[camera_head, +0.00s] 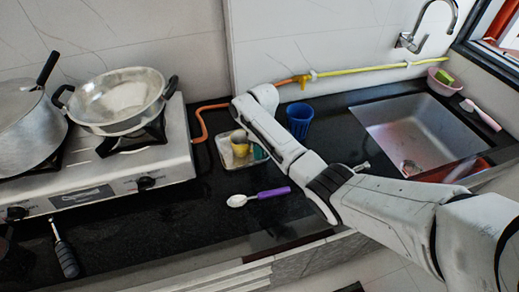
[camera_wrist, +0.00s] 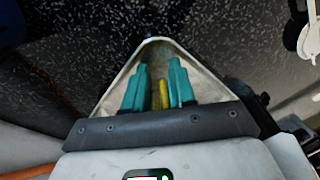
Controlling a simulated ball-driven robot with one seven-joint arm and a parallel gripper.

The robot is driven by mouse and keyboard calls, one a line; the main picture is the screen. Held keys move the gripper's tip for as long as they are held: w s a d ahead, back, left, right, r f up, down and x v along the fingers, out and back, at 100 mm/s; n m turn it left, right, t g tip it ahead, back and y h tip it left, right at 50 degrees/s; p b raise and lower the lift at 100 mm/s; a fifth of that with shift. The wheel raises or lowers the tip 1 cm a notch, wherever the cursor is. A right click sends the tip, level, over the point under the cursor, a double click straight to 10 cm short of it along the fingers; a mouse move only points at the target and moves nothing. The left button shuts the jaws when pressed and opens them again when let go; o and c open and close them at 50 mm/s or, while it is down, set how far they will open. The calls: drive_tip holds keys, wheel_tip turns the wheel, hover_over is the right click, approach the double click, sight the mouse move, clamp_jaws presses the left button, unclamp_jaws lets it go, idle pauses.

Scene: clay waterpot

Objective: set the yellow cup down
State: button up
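The yellow cup (camera_head: 240,144) is over the small light tray (camera_head: 231,164) on the dark counter. I cannot tell whether its base touches the tray. My gripper (camera_head: 259,152) is at the cup's right side, its teal fingers partly hidden by my arm. In the wrist view my teal fingers (camera_wrist: 157,82) point into a pale-rimmed pointed shape that looks like a corner of the tray. A narrow yellow strip, likely the cup (camera_wrist: 163,95), shows between the fingers, close to the right one. Whether the fingers press on it is not clear.
A blue cup (camera_head: 299,120) stands right of the tray, behind my arm. A white-headed spoon with a purple handle (camera_head: 272,193) lies in front. The stove (camera_head: 105,175) with a pan (camera_head: 118,100) is at left, the sink (camera_head: 418,128) at right. An orange hose (camera_head: 203,125) runs behind the tray.

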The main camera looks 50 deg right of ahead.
drive_tip(key=shift+r, duration=0.1)
drive_tip(key=shift+a+r, duration=0.15)
drive_tip(key=shift+r, duration=0.55)
wheel_tip(320, 180, up, 11)
drive_tip(key=shift+m+t+y, duration=0.4)
drive_tip(key=shift+m+t, duration=0.1)
drive_tip(key=shift+m, duration=0.2)
drive_tip(key=s+a+f, duration=0.2)
drive_tip(key=a+f, duration=0.1)
drive_tip(key=a, duration=0.2)
drive_tip(key=s+a+f, duration=0.3)
drive_tip(key=a, duration=0.2)
drive_tip(key=s+a+f, duration=0.3)
drive_tip(key=a, duration=0.3)
drive_tip(key=shift+f+p, duration=0.15)
drive_tip(key=shift+p, duration=0.2)
drive_tip(key=shift+m, duration=0.7)
drive_tip(key=s+a, duration=0.1)
drive_tip(key=s, duration=0.2)
drive_tip(key=s+a+f, duration=0.1)
drive_tip(key=s+a, duration=0.1)
drive_tip(key=s, duration=0.1)
drive_tip(key=s+a+f, duration=0.1)
drive_tip(key=s, duration=0.2)
drive_tip(key=shift+s+a+f, duration=0.15)
drive_tip(key=shift+a, duration=0.05)
drive_tip(key=s+r+m+h, duration=0.1)
drive_tip(key=s, duration=1)
drive_tip(key=shift+s+d+h, duration=0.35)
drive_tip(key=shift+s+h, duration=0.05)
